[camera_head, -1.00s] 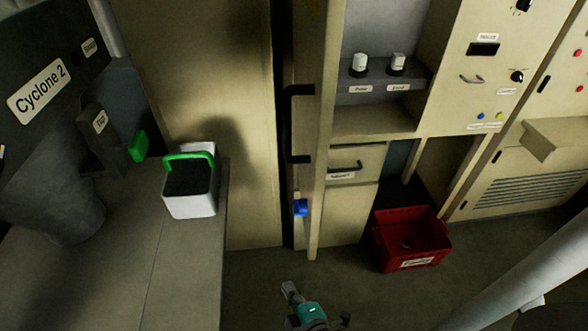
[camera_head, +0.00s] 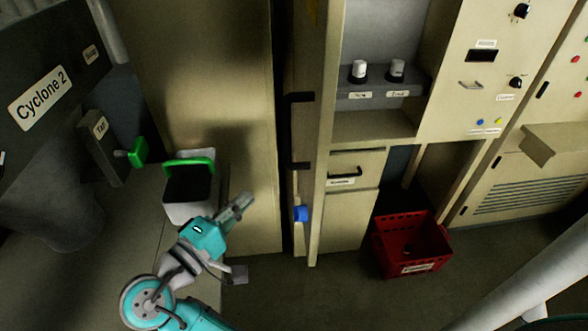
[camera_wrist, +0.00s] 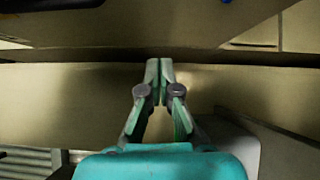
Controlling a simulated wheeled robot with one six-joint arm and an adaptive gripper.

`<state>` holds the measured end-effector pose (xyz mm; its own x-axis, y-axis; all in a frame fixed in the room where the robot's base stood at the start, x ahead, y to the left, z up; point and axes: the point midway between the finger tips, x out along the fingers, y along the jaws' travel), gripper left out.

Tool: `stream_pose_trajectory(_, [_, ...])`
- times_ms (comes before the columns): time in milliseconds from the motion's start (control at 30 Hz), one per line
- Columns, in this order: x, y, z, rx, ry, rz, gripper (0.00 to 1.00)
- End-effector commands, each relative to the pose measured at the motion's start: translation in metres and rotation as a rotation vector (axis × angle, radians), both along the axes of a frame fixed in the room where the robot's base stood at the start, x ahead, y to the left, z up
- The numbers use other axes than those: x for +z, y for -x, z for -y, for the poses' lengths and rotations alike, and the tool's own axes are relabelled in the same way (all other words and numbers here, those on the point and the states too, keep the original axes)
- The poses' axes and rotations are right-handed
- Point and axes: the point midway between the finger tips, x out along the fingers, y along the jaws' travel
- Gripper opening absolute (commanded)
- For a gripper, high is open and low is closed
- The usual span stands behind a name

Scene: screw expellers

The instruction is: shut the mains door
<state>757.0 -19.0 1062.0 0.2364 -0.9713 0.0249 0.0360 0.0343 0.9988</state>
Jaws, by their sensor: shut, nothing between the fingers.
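A narrow upright beige panel (camera_head: 305,60) with a long black bar handle (camera_head: 291,135) stands almost edge-on in the head view, and I take it for the mains door. No label on it can be read. A dark upright gap separates it from a broad beige panel (camera_head: 205,70) on its left. My gripper (camera_head: 243,203) is shut and empty, in front of the broad panel's lower part, left of the handle and apart from it. In the wrist view my closed fingertips (camera_wrist: 158,72) point at a beige surface below a dark gap.
A blue knob (camera_head: 301,213) sits low beside the gap. A red crate (camera_head: 412,245) is on the floor at right. Open floor (camera_head: 310,295) lies in front of the cabinets.

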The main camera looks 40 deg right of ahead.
Motion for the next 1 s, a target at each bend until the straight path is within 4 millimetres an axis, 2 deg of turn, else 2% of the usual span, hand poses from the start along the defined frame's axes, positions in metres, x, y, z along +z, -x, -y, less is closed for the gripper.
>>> stream_pose_trajectory(33, [0.011, 0.002, -0.006, -0.036, -0.009, 0.015, 0.0])
stream_pose_trajectory(133, [0.024, 0.007, -0.013, -0.094, -0.023, 0.03, 0.0])
stream_pose_trajectory(267, [0.03, 0.011, -0.016, -0.128, -0.033, 0.039, 0.0])
stream_pose_trajectory(367, [0.031, 0.012, -0.01, -0.134, -0.033, 0.039, 0.0])
stream_pose_trajectory(467, [0.03, 0.01, 0.002, -0.134, -0.031, 0.038, 0.0])
stream_pose_trajectory(933, [0.03, 0.002, 0.087, -0.133, -0.032, 0.038, 0.0])
stream_pose_trajectory(1000, [0.03, 0.01, 0.094, -0.131, -0.032, 0.038, 0.0])
